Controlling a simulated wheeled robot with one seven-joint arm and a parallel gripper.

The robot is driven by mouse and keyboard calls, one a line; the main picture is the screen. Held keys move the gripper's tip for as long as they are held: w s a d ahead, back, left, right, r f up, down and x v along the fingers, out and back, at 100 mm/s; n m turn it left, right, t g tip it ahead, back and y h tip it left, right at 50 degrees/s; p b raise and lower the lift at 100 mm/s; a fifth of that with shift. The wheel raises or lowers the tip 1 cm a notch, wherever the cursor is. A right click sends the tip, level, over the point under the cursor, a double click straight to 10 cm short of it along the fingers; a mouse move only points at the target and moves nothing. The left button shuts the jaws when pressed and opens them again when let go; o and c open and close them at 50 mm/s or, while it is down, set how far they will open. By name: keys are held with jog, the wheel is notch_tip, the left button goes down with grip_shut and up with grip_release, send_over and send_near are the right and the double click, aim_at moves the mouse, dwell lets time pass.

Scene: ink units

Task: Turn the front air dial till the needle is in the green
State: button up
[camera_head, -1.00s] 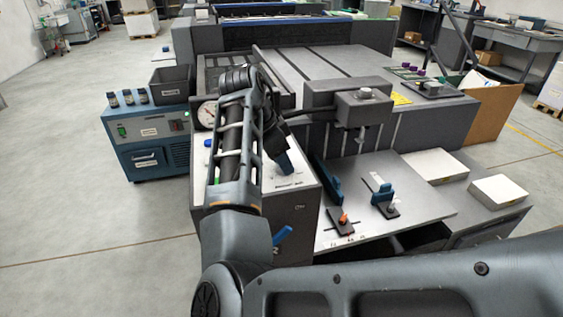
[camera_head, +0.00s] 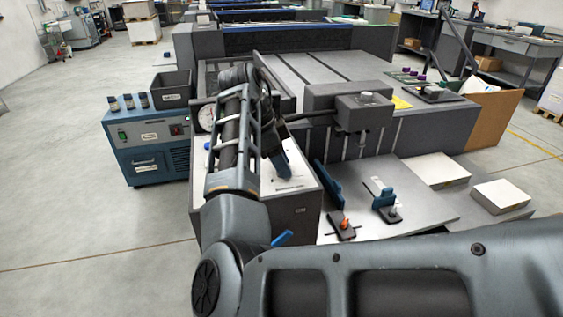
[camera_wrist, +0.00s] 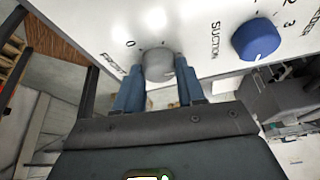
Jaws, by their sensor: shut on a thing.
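The front air dial (camera_wrist: 158,66) is a grey round knob on a white panel. Lettering that looks like "FRONT" and a 0 mark show beside it in the wrist view. My gripper (camera_wrist: 160,80) has its two blue fingers on either side of this dial and is shut on it. In the head view my gripper (camera_head: 281,166) is at the top of the grey cabinet, and the dial is hidden there. A round white gauge (camera_head: 206,117) stands at the cabinet's back left, partly behind my arm. Its needle and any green zone are too small to read.
A blue knob (camera_wrist: 256,39) marked "SUCTION" sits right of the grey dial in the wrist view. A blue lever (camera_head: 283,239) sticks out of the cabinet front. A blue unit (camera_head: 150,150) with a dark bin (camera_head: 172,87) stands left. Floor on the left is clear.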

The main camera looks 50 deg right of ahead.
jog(key=o, duration=1)
jog(key=shift+w+r, duration=0.1)
jog(key=v, duration=0.7)
jog(key=shift+a+r, duration=0.15)
jog(key=shift+r, duration=0.15)
dwell(1.6)
